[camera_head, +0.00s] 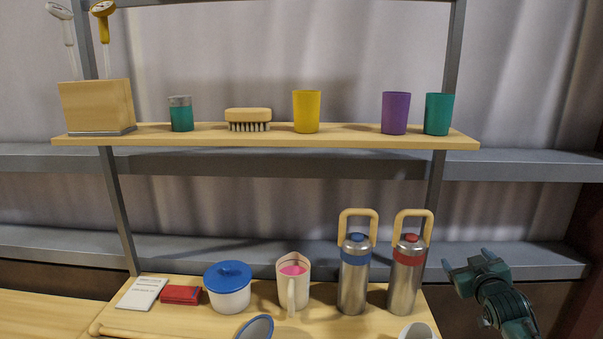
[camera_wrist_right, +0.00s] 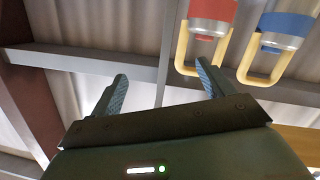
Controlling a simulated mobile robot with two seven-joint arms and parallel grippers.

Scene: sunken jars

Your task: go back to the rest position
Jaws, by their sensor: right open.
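My right gripper (camera_head: 468,270) is at the lower right in the head view, to the right of the lower shelf and its flasks. Its two fingers are spread, with nothing between them. In the right wrist view the open fingers (camera_wrist_right: 160,88) also show empty. My left gripper is in neither view. The task names no object.
The red-lidded flask (camera_head: 405,275) stands nearest my right gripper, beside the blue-lidded flask (camera_head: 354,275). A jug (camera_head: 293,285), a blue-lidded pot (camera_head: 229,290) and small boxes share that board. The upper shelf (camera_head: 350,138) holds cups, a brush and a block.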

